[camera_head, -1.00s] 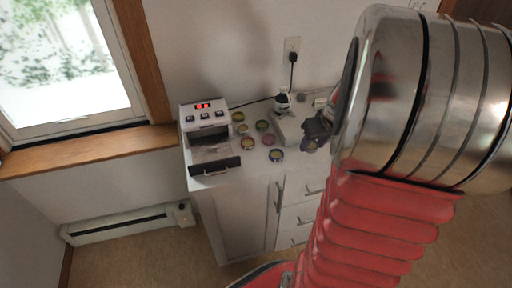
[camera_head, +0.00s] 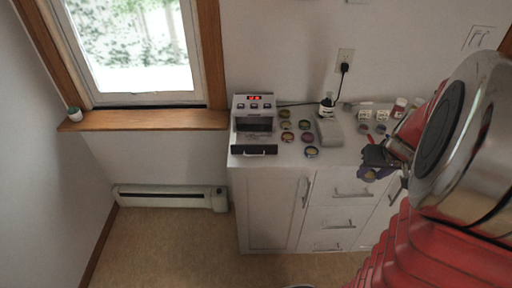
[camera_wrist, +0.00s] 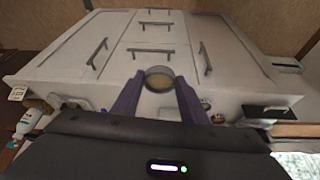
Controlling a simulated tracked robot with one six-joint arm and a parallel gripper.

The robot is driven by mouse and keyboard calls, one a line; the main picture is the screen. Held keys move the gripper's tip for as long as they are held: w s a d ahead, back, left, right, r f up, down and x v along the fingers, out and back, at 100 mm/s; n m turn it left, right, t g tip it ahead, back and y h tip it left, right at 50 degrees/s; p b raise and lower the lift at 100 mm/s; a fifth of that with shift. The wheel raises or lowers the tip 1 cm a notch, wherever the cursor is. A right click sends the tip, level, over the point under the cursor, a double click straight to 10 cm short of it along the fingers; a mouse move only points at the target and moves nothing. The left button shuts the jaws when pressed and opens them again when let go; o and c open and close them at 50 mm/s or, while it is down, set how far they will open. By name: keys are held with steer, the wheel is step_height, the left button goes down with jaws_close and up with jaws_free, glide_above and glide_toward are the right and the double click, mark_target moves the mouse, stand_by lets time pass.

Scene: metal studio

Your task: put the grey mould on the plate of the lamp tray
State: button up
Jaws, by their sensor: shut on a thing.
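My gripper (camera_head: 372,169) has purple fingers, shut on a round grey-rimmed mould with an amber inside. The mould (camera_wrist: 159,79) shows between the fingertips (camera_wrist: 158,86) in the wrist view, with drawer fronts behind it. In the head view my gripper is near the cabinet's front edge, right of the lamp tray. The lamp tray unit (camera_head: 254,108) is a white box with a red display, at the cabinet's left end. Its tray is pulled out, with a black handled front (camera_head: 254,150). The plate (camera_head: 253,139) shows only as a thin strip.
Several coloured moulds (camera_head: 311,152) lie right of the lamp unit. A grey box (camera_head: 329,131) and a dark-topped bottle (camera_head: 327,107) stand beyond them. Jars (camera_head: 399,106) stand at the back right of the white cabinet top. A cable runs to the wall socket (camera_head: 344,58).

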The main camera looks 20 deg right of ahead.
steer(key=shift+w+a+f+m, duration=0.1)
steer(key=shift+w+a+m, duration=0.3)
steer(key=shift+w, duration=0.35)
steer(key=w+a+f+n, duration=0.1)
steer(key=w+a+f, duration=0.1)
steer(key=w+a, duration=1.05)
steer(key=w+a+f+n+y, duration=0.1)
steer(key=w+a+n, duration=0.1)
steer(key=a, duration=0.8)
steer(key=w+a+f+n, duration=0.1)
steer(key=w+a+n, duration=0.1)
steer(key=a, duration=0.7)
steer(key=shift+w+a+y, duration=0.35)
steer(key=shift+y, duration=0.05)
steer(key=shift+s, duration=0.1)
